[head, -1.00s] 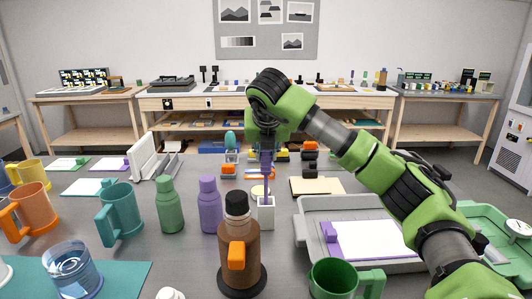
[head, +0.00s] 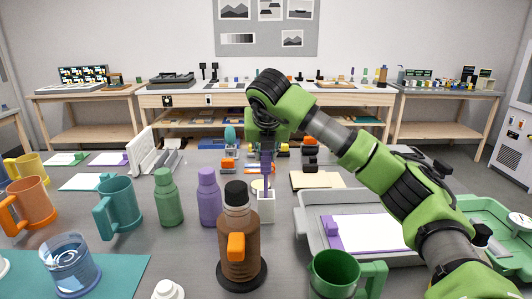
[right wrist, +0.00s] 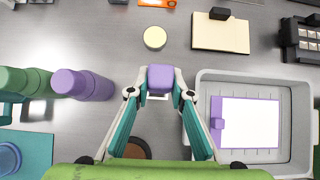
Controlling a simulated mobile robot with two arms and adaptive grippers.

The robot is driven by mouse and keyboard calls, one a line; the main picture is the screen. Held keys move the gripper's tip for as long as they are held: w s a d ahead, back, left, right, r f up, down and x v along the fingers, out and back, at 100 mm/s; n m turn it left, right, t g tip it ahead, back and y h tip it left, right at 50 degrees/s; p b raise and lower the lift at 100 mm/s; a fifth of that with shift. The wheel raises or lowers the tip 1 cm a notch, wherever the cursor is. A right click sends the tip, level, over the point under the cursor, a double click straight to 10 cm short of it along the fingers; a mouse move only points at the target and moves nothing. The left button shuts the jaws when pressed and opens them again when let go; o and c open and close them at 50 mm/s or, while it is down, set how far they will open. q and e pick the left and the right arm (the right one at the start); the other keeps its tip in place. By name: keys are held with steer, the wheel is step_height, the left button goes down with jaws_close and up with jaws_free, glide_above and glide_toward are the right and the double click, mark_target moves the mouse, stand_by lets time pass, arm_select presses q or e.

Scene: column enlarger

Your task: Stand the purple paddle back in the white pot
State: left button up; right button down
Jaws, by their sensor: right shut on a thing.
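The white pot (head: 266,209) stands upright on the grey table, right of the purple bottle. The purple paddle (head: 266,172) is upright above it, its lower end at the pot's mouth; I cannot tell how deep it reaches. My right gripper (head: 266,150) is shut on the upper part of the paddle. In the right wrist view the paddle's square purple top (right wrist: 161,78) sits between the fingertips (right wrist: 160,90). A small bit of the white pot (right wrist: 158,97) shows under it, mostly hidden. My left gripper is not in view.
A brown bottle (head: 238,245) stands in front of the pot. Purple (head: 209,200) and green (head: 168,200) bottles are left of it. A grey tray (head: 306,225) lies to the right, a green mug (head: 333,275) at the front. A round cream disc (right wrist: 155,38) lies behind.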

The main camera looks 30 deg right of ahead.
stand_by(0.3)
steer(key=c, duration=1.7)
jaws_free()
steer(key=shift+r, duration=0.1)
steer(key=shift+p+v, duration=0.65)
steer(key=shift+v, duration=3.35)
steer(key=v, duration=1.2)
